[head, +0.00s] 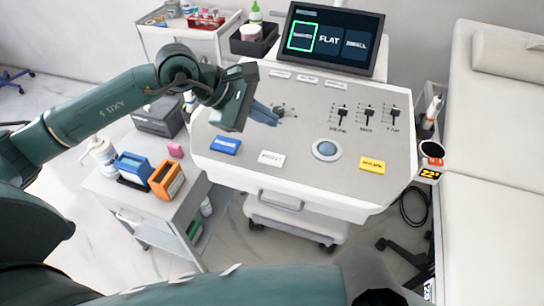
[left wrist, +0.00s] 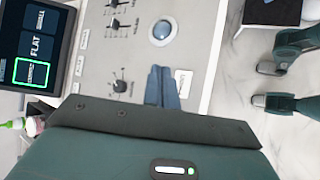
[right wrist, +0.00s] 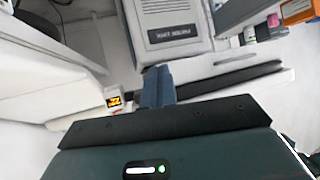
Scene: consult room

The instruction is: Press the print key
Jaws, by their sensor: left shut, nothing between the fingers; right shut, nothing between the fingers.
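The console (head: 300,130) has a blue key (head: 225,145), a white key (head: 272,158) and a yellow key (head: 372,165) along its front. Their labels are too small to read, so I cannot tell which is the print key. My left gripper (head: 276,117) is shut and empty over the console's left part, beside a rotary knob, behind the white key. In the left wrist view its fingers (left wrist: 163,72) point at the panel, close to the white key (left wrist: 183,82). My right gripper (right wrist: 157,72) is shut and empty in the right wrist view, away from the console's keys.
A round trackball (head: 326,150) and several sliders (head: 368,115) are on the panel. A screen (head: 333,40) stands behind, its left tile outlined green. A cart (head: 150,200) with boxes stands left, an exam couch (head: 490,160) right. A cup holder (head: 431,160) hangs at the console's right edge.

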